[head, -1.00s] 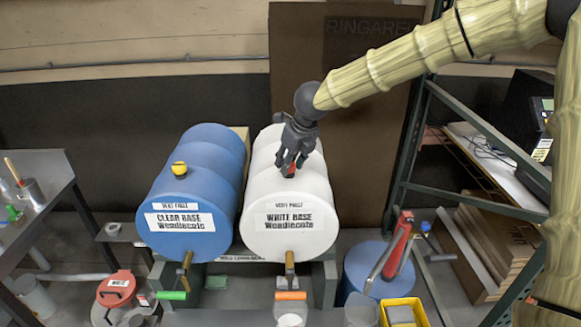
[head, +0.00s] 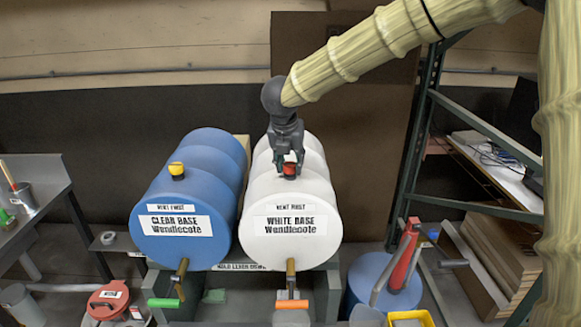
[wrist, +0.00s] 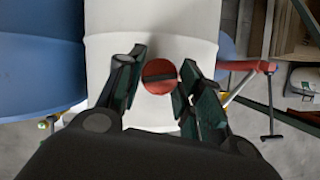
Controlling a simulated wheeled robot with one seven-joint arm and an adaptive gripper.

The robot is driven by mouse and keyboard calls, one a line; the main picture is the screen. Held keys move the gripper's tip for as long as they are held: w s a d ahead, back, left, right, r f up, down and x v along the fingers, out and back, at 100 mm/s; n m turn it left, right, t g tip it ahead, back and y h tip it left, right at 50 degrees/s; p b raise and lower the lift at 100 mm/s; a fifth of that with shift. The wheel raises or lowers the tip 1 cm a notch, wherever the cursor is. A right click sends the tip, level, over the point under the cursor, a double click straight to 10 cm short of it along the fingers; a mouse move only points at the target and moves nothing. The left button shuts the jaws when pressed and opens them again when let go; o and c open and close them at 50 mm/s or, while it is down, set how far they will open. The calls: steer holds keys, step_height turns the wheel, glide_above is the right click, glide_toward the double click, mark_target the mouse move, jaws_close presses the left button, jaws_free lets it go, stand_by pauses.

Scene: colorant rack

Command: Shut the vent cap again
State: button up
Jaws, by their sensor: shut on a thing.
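The white drum labelled "White Base" (head: 290,205) lies on its side on a stand. Its red vent cap (head: 290,169) sits on top of the drum, under my gripper (head: 290,160). In the wrist view the cap (wrist: 159,76) is round with a dark bar across it, and the fingers of my gripper (wrist: 160,85) stand on its left and right sides. My gripper points down and is shut on the cap. The seat under the cap is hidden, so I cannot tell how far it is closed.
A blue drum labelled "Clear Base" (head: 180,215) with a yellow cap (head: 177,170) lies close on the left. A spout with an orange handle (head: 291,304) hangs at the white drum's front. A red-handled pump (head: 405,255) and green rack posts stand to the right.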

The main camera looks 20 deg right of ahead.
steer(key=shift+m+h+b, duration=0.3)
steer(key=shift+m+b, duration=0.05)
steer(key=shift+m, duration=0.55)
steer(key=o, duration=1)
steer(key=shift+w+g, duration=0.1)
steer(key=shift+g, duration=0.2)
steer(key=shift+r, duration=0.1)
steer(key=v, duration=1.1)
steer(key=shift+s+a+r, duration=0.15)
steer(key=shift+s+r, duration=0.05)
steer(key=shift+r, duration=0.1)
